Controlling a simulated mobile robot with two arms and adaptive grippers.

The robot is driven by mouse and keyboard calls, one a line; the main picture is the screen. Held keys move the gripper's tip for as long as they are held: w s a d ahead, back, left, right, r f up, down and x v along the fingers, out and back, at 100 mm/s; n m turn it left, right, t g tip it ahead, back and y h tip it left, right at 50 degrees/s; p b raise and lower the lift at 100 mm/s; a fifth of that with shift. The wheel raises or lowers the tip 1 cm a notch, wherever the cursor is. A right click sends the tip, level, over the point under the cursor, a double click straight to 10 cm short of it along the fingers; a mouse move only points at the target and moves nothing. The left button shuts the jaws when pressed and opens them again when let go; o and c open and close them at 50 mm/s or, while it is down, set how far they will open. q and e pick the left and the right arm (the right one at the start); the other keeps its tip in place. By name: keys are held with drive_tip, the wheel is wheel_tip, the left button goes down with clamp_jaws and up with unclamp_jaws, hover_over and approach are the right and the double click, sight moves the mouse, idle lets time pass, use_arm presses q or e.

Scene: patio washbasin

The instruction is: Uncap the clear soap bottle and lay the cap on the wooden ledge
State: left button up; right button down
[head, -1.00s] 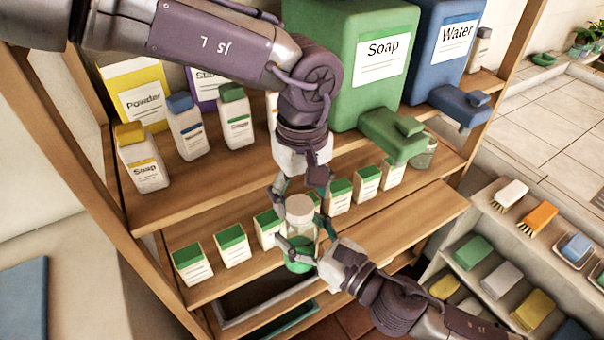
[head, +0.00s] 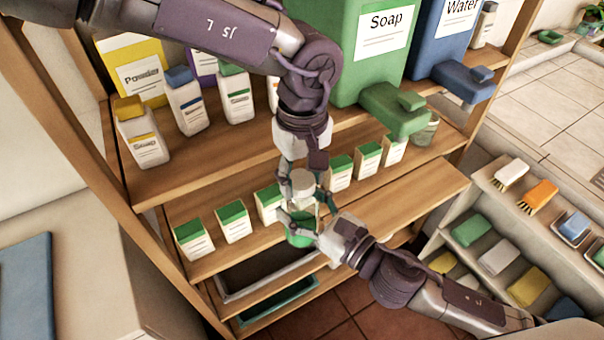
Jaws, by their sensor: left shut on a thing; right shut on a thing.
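The clear soap bottle (head: 299,231) is upright in front of the row of small boxes, with green at its bottom and a pale cap (head: 302,184) on top. My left gripper (head: 303,190) comes down from above and is shut on the cap. My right gripper (head: 303,229) comes from the lower right and is shut on the bottle's body. The fingers partly hide the bottle, and its base is not clear of the shelf edge to judge support. The wooden ledge (head: 410,203) is to the right of the bottle, with its top bare.
Small green-topped boxes (head: 234,222) line the shelf behind and beside the bottle. Labelled bottles (head: 146,140) and large green (head: 375,55) and blue containers stand on the shelf above. Trays (head: 275,302) are below. A side rack (head: 490,240) holds brushes and sponges.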

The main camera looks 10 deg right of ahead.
use_arm(q)
drive_tip(key=n, duration=0.5)
drive_tip(key=shift+w+d+r, duration=0.1)
drive_tip(key=shift+w+d, duration=0.05)
drive_tip(key=shift+d, duration=0.1)
drive_tip(key=n, duration=0.7)
drive_tip(key=shift+w, duration=0.15)
drive_tip(key=n, duration=0.7)
drive_tip(key=shift+w+a+r, duration=0.1)
drive_tip(key=shift+w, duration=0.05)
drive_tip(key=n, duration=0.4)
drive_tip(key=shift+w+a+n, duration=0.1)
drive_tip(key=shift+n, duration=0.3)
drive_tip(key=n, duration=0.7)
drive_tip(key=shift+a, duration=0.15)
drive_tip(key=n, duration=0.5)
drive_tip(key=shift+a+n, duration=0.15)
drive_tip(key=shift+n, duration=0.25)
drive_tip(key=n, duration=1)
drive_tip(key=shift+s+n, duration=0.25)
drive_tip(key=shift+n, duration=0.15)
